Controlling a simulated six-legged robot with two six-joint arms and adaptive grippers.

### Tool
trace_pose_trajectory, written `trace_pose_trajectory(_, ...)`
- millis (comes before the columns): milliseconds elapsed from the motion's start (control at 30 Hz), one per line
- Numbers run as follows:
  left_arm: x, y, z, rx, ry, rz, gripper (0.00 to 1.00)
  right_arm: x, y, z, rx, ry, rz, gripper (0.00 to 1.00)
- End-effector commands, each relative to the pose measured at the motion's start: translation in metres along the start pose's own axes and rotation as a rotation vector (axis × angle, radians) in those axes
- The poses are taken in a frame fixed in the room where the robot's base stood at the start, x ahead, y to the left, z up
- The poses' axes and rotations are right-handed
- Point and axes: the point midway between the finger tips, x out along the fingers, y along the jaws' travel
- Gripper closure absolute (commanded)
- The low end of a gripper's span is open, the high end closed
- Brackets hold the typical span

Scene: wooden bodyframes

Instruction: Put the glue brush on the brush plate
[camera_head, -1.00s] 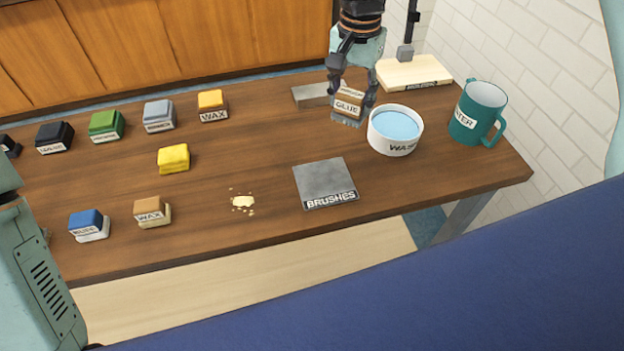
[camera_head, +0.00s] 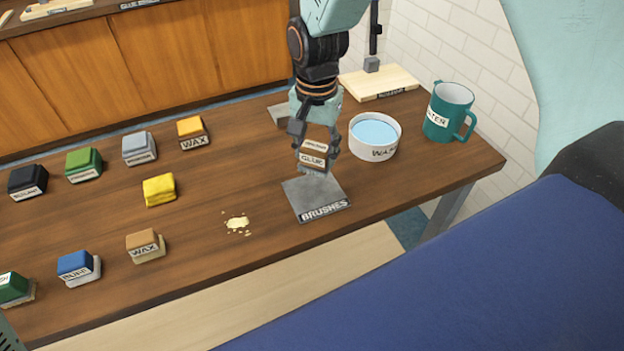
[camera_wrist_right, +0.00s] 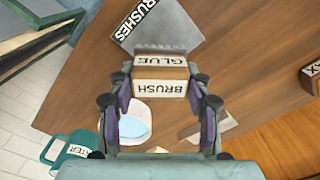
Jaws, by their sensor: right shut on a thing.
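The glue brush (camera_head: 313,158) is a brown block with white "GLUE" labels and grey bristles. My right gripper (camera_head: 316,150) is shut on it and holds it over the far part of the brush plate (camera_head: 312,195), a grey square marked "BRUSHES". Whether the bristles touch the plate I cannot tell. In the right wrist view the glue brush (camera_wrist_right: 160,80) sits between both fingers (camera_wrist_right: 160,90), with the brush plate (camera_wrist_right: 165,28) beyond it. My left gripper is not in view.
A white wash bowl (camera_head: 375,137) and a teal water mug (camera_head: 450,112) stand right of the gripper. A pale board (camera_head: 380,82) lies behind. Yellow crumbs (camera_head: 237,223) lie left of the plate. Several labelled blocks, one a wax block (camera_head: 146,246), stand further left.

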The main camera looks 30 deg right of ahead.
Motion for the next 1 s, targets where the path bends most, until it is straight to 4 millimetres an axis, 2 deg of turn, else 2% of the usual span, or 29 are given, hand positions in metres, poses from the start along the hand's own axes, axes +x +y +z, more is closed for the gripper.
trace_pose_trajectory(100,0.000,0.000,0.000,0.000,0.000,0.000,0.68,0.021,0.001,0.000,0.000,-0.001,0.002,0.75)
trace_pose_trajectory(367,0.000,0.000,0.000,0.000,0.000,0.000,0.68,0.041,0.000,0.000,-0.001,0.000,0.001,0.75)
trace_pose_trajectory(567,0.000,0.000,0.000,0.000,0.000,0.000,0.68,0.067,-0.001,0.001,-0.002,0.000,0.001,0.75)
trace_pose_trajectory(933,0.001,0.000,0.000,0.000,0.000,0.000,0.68,0.072,-0.003,0.001,-0.002,0.002,0.000,0.75)
trace_pose_trajectory(967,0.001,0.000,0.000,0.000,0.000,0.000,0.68,0.071,-0.003,0.001,-0.002,0.002,0.000,0.47)
trace_pose_trajectory(1000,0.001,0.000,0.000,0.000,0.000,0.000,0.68,0.071,-0.003,0.001,-0.002,0.002,0.000,0.44)
